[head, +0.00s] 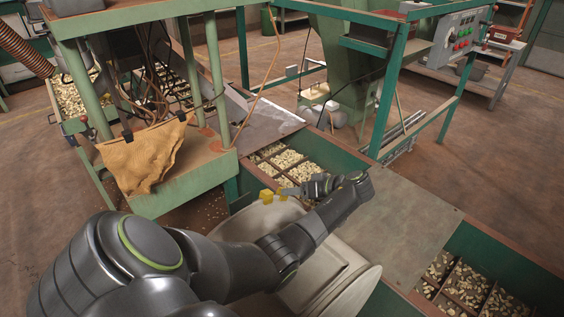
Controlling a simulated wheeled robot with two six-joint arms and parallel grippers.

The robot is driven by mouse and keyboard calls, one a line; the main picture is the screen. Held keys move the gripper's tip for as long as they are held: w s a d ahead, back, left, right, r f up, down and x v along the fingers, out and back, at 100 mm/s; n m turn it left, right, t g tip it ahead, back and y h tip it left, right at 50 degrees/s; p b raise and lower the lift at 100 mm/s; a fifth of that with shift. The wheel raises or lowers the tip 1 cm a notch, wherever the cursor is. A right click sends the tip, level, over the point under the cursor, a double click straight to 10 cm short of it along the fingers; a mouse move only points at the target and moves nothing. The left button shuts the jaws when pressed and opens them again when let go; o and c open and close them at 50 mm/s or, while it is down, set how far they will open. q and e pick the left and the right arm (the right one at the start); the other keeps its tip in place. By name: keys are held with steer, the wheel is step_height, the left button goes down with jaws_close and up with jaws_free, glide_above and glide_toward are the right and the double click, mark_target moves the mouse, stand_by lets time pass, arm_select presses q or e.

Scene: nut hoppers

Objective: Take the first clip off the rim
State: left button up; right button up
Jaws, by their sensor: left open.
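A tan cloth sack (148,160) hangs at the front of the green frame at left, its top edge sagging. A small dark clip (127,136) sits at the sack's upper left edge, and another dark clip (181,116) sits at its upper right. They are too small to show their jaws clearly. My left gripper (273,196) has yellow fingertips and is open and empty. It points left above the round pale drum, to the right of the sack and well apart from both clips. My right gripper is not in view.
The green frame's shelf (195,180) and posts stand around the sack. A long green trough (315,147) with nuts in compartments runs behind my gripper. A metal plate (400,225) covers its middle. The pale drum (345,285) lies below my arm. An orange cable (262,85) hangs near the posts.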

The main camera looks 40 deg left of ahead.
arm_select(q)
steer(key=x, duration=0.5)
steer(key=shift+w+a+f, duration=0.1)
steer(key=shift+w+a, duration=0.15)
steer(key=shift+a, duration=0.1)
steer(key=shift+c, duration=0.2)
steer(key=c, duration=1)
steer(key=shift+c, duration=0.2)
